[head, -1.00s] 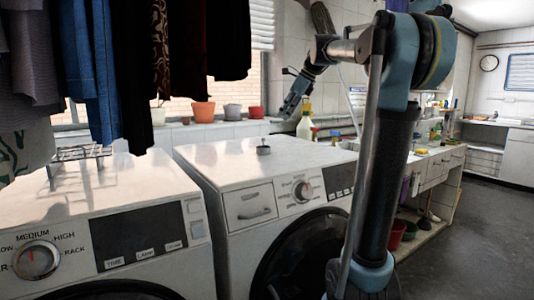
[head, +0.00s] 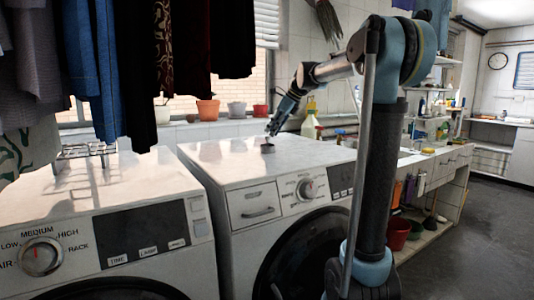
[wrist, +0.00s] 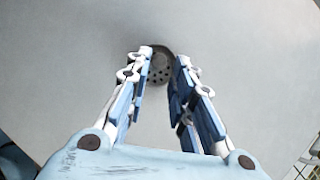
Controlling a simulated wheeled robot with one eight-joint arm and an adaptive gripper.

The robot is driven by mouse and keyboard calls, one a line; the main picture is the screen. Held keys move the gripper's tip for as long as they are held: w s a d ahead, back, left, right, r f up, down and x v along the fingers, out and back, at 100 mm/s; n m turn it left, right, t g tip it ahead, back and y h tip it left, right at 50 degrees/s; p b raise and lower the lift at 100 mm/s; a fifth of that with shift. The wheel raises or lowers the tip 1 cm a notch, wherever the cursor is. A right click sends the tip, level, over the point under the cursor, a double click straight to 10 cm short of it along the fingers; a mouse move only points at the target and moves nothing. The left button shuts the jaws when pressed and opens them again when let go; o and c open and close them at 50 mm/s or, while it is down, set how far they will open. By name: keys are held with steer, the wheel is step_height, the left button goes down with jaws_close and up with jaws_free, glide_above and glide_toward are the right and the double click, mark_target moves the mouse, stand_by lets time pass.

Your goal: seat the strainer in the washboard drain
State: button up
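The strainer (head: 267,148) is a small dark round piece on the white top of the right-hand washing machine. In the wrist view the strainer (wrist: 160,72) shows as a grey disc with several holes, between and just past my fingertips. My gripper (head: 270,133) points down at it from above right. In the wrist view my gripper (wrist: 164,60) is open, with one finger to each side of the strainer. I cannot tell whether the fingers touch it. The washboard drain cannot be made out in either view.
The right-hand machine's top (head: 225,160) is otherwise clear. A wire rack (head: 85,152) stands on the left-hand machine, under hanging clothes (head: 150,60). A spray bottle (head: 309,120) and a counter with bottles (head: 440,150) stand to the right. Flowerpots (head: 208,108) line the sill.

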mark_target(267, 138)
steer(key=shift+x, duration=2.85)
jaws_close()
